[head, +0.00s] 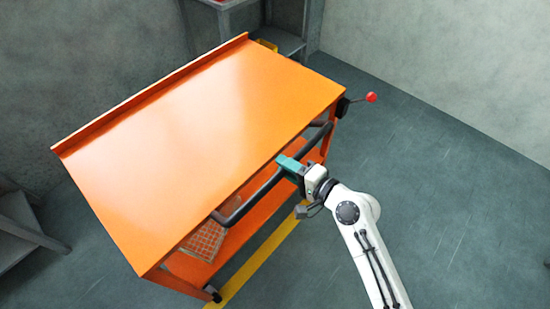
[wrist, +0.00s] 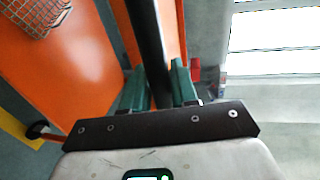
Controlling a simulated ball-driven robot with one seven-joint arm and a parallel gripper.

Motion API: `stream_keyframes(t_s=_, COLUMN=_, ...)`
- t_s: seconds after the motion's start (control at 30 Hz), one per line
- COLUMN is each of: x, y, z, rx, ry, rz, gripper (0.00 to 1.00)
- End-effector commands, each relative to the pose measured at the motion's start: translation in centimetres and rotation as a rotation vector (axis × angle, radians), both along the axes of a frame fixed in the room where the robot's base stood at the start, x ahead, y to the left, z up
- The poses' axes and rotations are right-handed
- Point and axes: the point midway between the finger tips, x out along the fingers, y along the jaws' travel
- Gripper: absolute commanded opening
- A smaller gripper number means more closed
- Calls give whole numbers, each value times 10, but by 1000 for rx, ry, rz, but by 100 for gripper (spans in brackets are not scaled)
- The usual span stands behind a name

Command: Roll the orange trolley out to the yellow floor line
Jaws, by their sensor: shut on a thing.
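The orange trolley (head: 200,125) stands on the grey floor, its flat top filling the left middle of the head view. Its black handle bar (head: 250,203) runs along the near side and also shows upright in the wrist view (wrist: 149,40). My gripper (head: 287,164) is shut on that bar, with a teal finger on each side of it in the wrist view (wrist: 158,88). The yellow floor line (head: 258,262) runs along the trolley's near side. A near caster (head: 214,296) appears at the line; exact contact is unclear. The other wheels are hidden.
A wire basket (head: 207,241) sits on the trolley's lower shelf. A red-knobbed lever (head: 371,97) sticks out at the right corner. Grey shelving (head: 20,225) stands at left, another unit (head: 284,42) behind. Floor to the right (head: 470,190) is clear.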

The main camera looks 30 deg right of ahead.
Motion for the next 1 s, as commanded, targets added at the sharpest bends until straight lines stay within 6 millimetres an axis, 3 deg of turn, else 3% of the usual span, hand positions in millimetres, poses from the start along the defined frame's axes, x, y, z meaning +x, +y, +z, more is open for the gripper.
stream_keyframes(t_s=0.1, x=-17, y=-5, z=-3, rx=0, ry=5, rz=0, gripper=0)
stream_keyframes(t_s=0.3, x=-31, y=-9, z=-2, rx=0, ry=4, rz=1, gripper=0)
stream_keyframes(t_s=0.77, x=-35, y=-11, z=-2, rx=0, ry=4, rz=1, gripper=0)
stream_keyframes(t_s=0.8, x=-35, y=-11, z=-2, rx=0, ry=4, rz=1, gripper=29)
stream_keyframes(t_s=1.0, x=-35, y=-11, z=-1, rx=-1, ry=2, rz=0, gripper=46)
